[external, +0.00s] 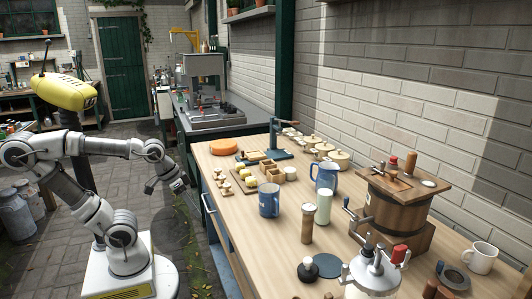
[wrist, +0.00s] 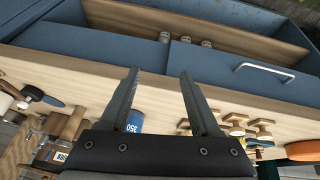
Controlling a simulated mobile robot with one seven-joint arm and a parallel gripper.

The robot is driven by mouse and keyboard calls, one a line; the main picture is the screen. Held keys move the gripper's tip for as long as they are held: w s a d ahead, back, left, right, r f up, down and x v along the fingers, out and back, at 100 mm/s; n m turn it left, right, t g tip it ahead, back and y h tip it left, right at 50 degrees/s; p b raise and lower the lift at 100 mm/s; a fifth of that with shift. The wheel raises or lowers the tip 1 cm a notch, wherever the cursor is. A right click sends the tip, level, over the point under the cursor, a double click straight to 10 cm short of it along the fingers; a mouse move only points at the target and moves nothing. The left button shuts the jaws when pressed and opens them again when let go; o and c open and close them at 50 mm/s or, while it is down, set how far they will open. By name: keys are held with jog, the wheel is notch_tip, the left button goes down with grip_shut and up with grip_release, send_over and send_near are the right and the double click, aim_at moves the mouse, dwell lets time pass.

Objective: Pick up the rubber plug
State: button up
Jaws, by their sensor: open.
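I cannot tell for certain which thing is the rubber plug. A small black round piece with a pale knob (external: 308,270) stands on the near part of the wooden bench top (external: 345,225), beside a dark flat disc (external: 327,265). Small brown cylinders (external: 430,290) stand at the near right edge of the view. My gripper (external: 181,186) is off the left side of the bench, far from these pieces. In the wrist view my gripper (wrist: 159,76) is open, with nothing between its fingers, over the bench edge.
A blue mug (external: 269,200), a blue jug (external: 326,176), a wooden churn (external: 398,208) and a metal pot (external: 374,273) crowd the bench. A blue compartment (wrist: 285,28) beside the bench holds several small cylinders (wrist: 185,41). The bench's near left part is clear.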

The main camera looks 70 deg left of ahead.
jog(key=w+d+r+n+g+h+p, duration=0.2)
jog(key=w+d+n+g+h+p, duration=0.25)
jog(key=d, duration=0.55)
jog(key=n+t+h+p, duration=0.4)
jog(key=n+h+p, duration=0.55)
jog(key=n, duration=0.75)
send_near(308, 268)
jog(key=w+d, duration=0.1)
jog(key=d, duration=0.1)
jog(key=w+d+y, duration=0.1)
jog(key=d, duration=0.1)
jog(key=w+d+y, duration=0.1)
jog(key=d, duration=0.2)
jog(key=shift+r+m+b, duration=0.25)
jog(key=shift+b, duration=0.15)
jog(key=x, duration=0.3)
jog(key=b+x, duration=0.1)
jog(key=x, duration=0.1)
jog(key=shift+s+d+f, duration=0.1)
jog(key=shift+s+d, duration=0.05)
jog(key=shift+s, duration=0.15)
grip_shut()
